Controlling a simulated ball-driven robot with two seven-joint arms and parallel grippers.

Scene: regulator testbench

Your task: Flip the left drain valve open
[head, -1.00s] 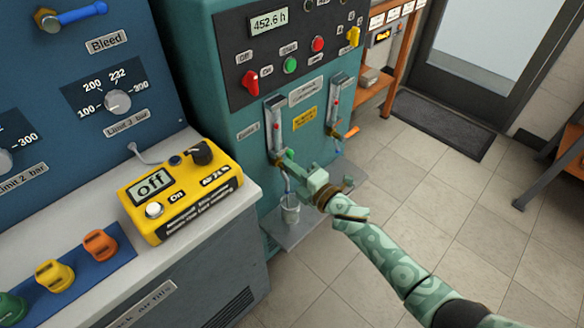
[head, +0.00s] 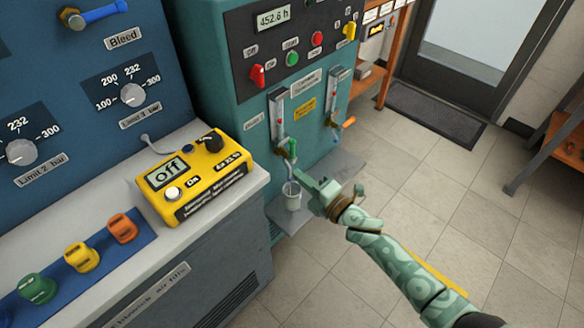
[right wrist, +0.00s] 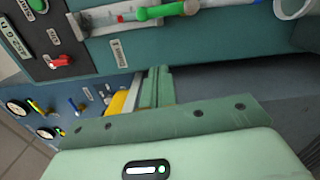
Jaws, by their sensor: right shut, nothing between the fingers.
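The left drain valve handle (head: 293,148) is green and stands nearly upright below the left gauge tube (head: 277,118) on the teal cabinet. In the right wrist view the same green handle (right wrist: 160,12) lies across the top, clear of the fingers. My right gripper (head: 303,178) is just below and right of the handle, apart from it, shut and empty. Its closed fingers also show in the right wrist view (right wrist: 156,88). The right drain valve has an orange handle (head: 348,122) pointing sideways. My left gripper is not in view.
A small cup (head: 292,196) stands on the grey shelf (head: 283,224) under the left valve, close to my right gripper. A yellow meter box (head: 205,178) sits on the bench at the left. The tiled floor (head: 440,215) at the right is clear.

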